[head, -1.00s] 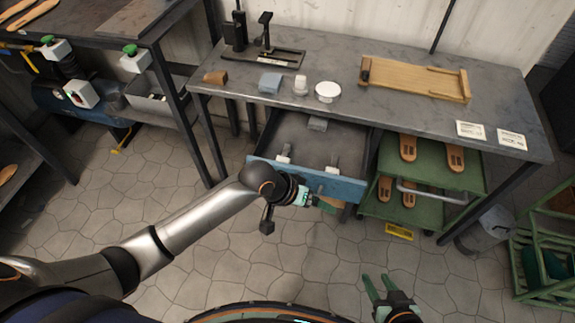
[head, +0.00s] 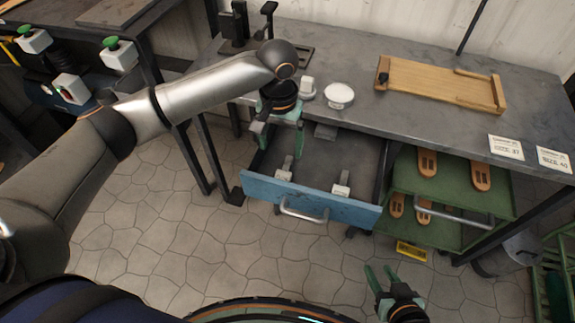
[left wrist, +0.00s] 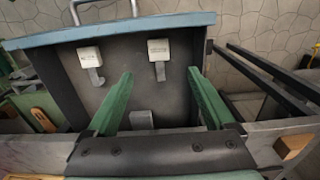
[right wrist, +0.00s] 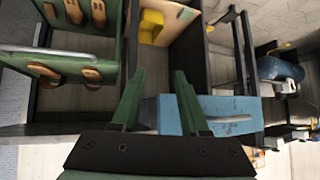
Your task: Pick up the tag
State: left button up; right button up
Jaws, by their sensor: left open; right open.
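The open drawer (head: 262,190) holds two small tags with white labelled heads and grey stems, a left one (head: 284,172) and a right one (head: 341,189). In the left wrist view these tags (left wrist: 89,56) (left wrist: 158,50) lie beyond my fingers. A third, greyer piece (head: 325,131) lies at the drawer's back; it shows between the finger bases in the left wrist view (left wrist: 141,119). My left gripper (head: 283,152) is open and empty, pointing down over the drawer's back left. My right gripper (head: 380,268) is open and empty over the floor, right of the drawer.
The bench top (head: 420,125) stands behind and above the drawer, with a wooden jig (head: 435,82), a white round dish (head: 339,95) and two size cards (head: 506,147) (head: 553,160). Green shelves (head: 450,190) with sandal soles stand right of the drawer.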

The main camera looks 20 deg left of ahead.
pick_arm(q)
jog(key=b, duration=0.2)
send_over(283, 175)
jog(key=f, duration=0.7)
jog(key=shift+s+a+f, duration=0.15)
jog(key=shift+s+f, duration=0.05)
jog(key=shift+f, duration=0.1)
jog(key=f, duration=0.1)
jog(key=f+b, duration=0.1)
jog(key=f, duration=0.1)
jog(key=shift+w+d+f+b, duration=0.2)
jog(key=shift+w+f+b, duration=0.05)
jog(key=shift+b, duration=0.05)
jog(key=shift+f, duration=0.65)
grip_shut()
pick_arm(e)
jog(key=shift+w+d+f+t, duration=0.15)
jog(key=shift+w+d+t, duration=0.05)
jog(key=shift+w+t, duration=0.2)
jog(key=shift+w+d+f+t, duration=0.1)
jog(key=shift+w+d+t, duration=0.15)
jog(key=shift+w, duration=0.2)
